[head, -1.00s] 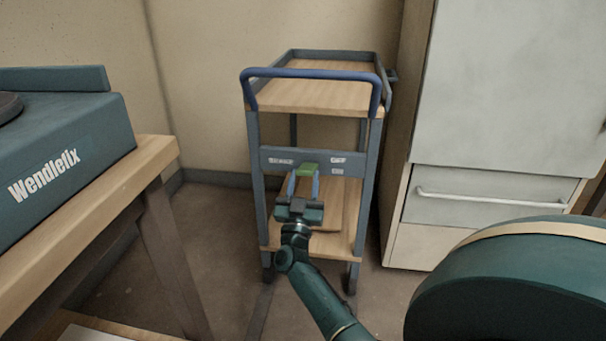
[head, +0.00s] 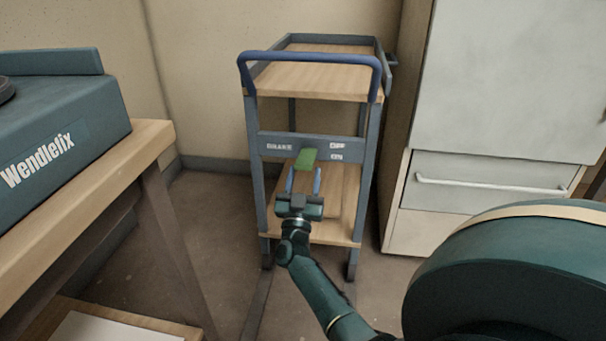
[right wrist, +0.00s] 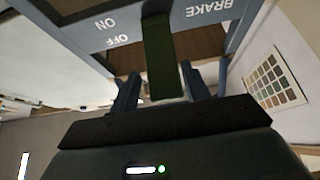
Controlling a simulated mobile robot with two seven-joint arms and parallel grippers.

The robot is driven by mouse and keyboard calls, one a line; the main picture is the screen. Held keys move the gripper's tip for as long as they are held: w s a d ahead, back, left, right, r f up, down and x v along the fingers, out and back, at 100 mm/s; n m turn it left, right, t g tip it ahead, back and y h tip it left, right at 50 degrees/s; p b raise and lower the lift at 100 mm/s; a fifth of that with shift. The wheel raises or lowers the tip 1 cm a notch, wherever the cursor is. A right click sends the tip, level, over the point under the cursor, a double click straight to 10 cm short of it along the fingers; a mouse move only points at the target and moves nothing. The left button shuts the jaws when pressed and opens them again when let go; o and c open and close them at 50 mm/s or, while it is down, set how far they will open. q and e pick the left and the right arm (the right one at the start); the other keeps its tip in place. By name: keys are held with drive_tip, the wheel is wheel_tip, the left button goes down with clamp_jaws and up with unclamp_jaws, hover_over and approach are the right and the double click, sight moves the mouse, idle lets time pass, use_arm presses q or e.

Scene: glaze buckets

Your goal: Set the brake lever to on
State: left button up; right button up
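The green brake lever (head: 306,158) sticks out from the front panel (head: 345,145) of the trolley, between the BRAKE label at left and the OFF and ON labels at right, OFF above ON. It appears to slope down toward me; I cannot tell which label it lines up with. My right gripper (head: 303,181) is just in front of and below it, open, with its two blue fingers apart. In the right wrist view the lever (right wrist: 163,60) shows between the open fingers (right wrist: 165,88), with no clear contact. My left gripper is out of view.
The trolley has a blue handle (head: 310,58), a wooden top shelf (head: 318,80) and a lower shelf. A bench with a teal Wendlefix machine (head: 55,130) stands at left. A pale cabinet with a drawer (head: 490,180) stands close at right.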

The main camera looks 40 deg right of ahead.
drive_tip(key=shift+o, duration=1.4)
drive_tip(key=shift+a+r, duration=0.1)
drive_tip(key=shift+r, duration=0.2)
drive_tip(key=shift+r, duration=0.1)
wheel_tip(320, 180, up, 8)
drive_tip(key=p, duration=0.8)
drive_tip(key=shift+r, duration=0.1)
drive_tip(key=shift+r+p, duration=0.4)
drive_tip(key=shift+p, duration=0.2)
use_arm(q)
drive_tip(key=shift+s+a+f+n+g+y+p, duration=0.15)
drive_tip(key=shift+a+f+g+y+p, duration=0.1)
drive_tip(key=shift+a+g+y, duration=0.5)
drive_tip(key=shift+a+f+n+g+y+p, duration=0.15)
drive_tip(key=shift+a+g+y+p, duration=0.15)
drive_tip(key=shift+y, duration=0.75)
use_arm(e)
drive_tip(key=shift+r, duration=0.45)
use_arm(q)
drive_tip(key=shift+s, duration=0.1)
use_arm(e)
drive_tip(key=shift+f, duration=0.1)
